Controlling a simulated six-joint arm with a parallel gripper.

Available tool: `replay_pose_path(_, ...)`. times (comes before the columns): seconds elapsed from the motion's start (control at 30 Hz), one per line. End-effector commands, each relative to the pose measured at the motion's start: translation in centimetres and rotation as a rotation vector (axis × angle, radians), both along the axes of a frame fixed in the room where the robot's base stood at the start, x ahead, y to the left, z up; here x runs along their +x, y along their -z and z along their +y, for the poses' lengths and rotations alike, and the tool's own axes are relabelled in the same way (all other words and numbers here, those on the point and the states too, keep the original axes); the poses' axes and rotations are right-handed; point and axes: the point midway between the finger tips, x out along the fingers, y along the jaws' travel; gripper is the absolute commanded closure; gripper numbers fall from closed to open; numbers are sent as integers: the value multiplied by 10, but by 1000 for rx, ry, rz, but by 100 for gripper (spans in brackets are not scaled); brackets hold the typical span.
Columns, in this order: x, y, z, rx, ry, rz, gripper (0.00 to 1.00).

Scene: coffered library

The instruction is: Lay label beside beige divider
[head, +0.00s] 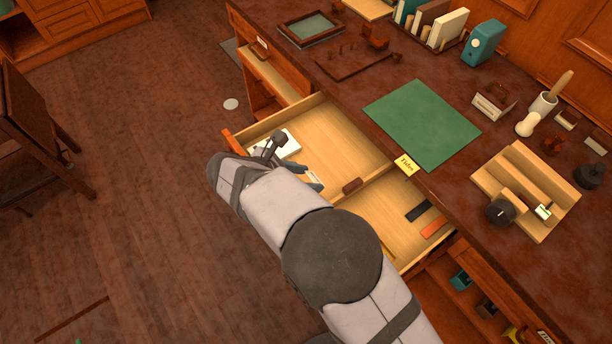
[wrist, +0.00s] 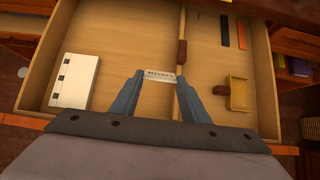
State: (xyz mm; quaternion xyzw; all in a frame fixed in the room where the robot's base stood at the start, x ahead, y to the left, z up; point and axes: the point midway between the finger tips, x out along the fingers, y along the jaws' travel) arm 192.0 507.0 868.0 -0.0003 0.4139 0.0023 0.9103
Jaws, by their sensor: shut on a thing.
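My gripper (wrist: 162,90) is shut on a small white label (wrist: 159,75) with dark lettering that seems to read "Rivers". It holds the label over the left compartment of an open drawer, just left of a light wood divider (wrist: 182,22). A brown block (wrist: 182,52) sits on that divider. In the head view the label (head: 314,177) shows small beside my gripper (head: 316,182), partly hidden by my arm. I cannot tell whether the label touches the drawer floor. A cream upright piece (head: 447,29) stands in the desk rack; which piece is the beige divider is unclear.
A white notebook-like object (wrist: 75,80) lies at the left of the drawer. The right compartment holds a dark strip (wrist: 225,31), an orange strip (wrist: 241,33) and a yellow tray-like piece (wrist: 237,94). A yellow label (head: 406,164) sits at the desk edge by a green mat (head: 422,122).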

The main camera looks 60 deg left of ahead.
Motion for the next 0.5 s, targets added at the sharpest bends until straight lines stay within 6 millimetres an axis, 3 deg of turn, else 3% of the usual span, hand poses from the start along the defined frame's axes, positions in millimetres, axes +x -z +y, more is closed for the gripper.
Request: replay_pose_path(0.5,0,32,0,-1,-1,-1,79)
